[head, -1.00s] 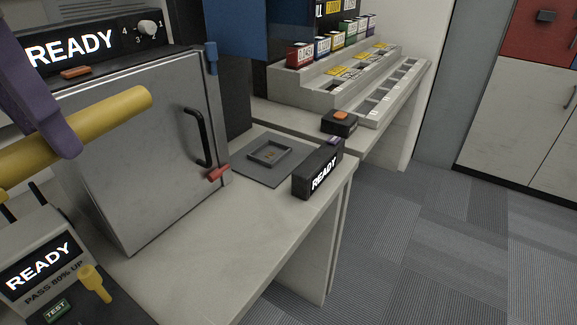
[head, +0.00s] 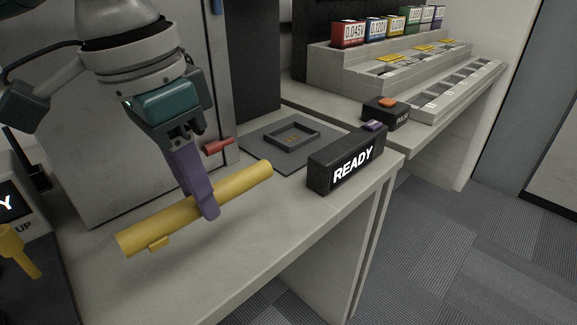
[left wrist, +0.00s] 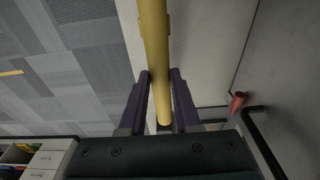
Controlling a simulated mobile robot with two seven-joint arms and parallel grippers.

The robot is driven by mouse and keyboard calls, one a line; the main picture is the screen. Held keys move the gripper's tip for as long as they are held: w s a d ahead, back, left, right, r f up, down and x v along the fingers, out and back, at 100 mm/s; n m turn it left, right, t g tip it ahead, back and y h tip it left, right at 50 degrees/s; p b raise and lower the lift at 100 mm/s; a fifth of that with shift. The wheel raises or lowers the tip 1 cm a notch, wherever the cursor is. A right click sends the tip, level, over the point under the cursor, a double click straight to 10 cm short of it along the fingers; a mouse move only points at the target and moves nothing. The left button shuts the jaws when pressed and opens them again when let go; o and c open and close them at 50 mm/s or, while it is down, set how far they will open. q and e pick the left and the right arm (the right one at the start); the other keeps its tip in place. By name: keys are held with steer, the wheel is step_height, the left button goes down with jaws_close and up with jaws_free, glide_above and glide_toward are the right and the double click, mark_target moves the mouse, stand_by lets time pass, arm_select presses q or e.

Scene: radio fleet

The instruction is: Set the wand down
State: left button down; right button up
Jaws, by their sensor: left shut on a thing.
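The wand is a yellow cylinder (head: 236,188) with a small tab on its lower side. My left gripper (head: 207,205) has purple fingers and is shut on the wand near its middle. The wand lies slanted in the head view, in front of the metal cabinet and over the pale counter (head: 255,240). I cannot tell whether it touches the counter. In the left wrist view the wand (left wrist: 154,50) runs between the two fingers (left wrist: 160,95). My right gripper is in neither view.
A black READY box (head: 345,158) stands at the counter's front right edge. Behind it a dark mat bears a square tray (head: 270,140). A red handle (head: 218,147) sticks out from the cabinet. A button box (head: 385,112) and a stepped rack (head: 335,68) stand further back.

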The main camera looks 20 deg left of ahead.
mark_target(218, 254)
arm_select(q)
step_height(218, 254, down, 8)
steer(key=shift+r+b, duration=0.1)
steer(key=shift+b, duration=0.95)
steer(key=shift+w, duration=0.1)
steer(key=c, duration=0.6)
jaws_free()
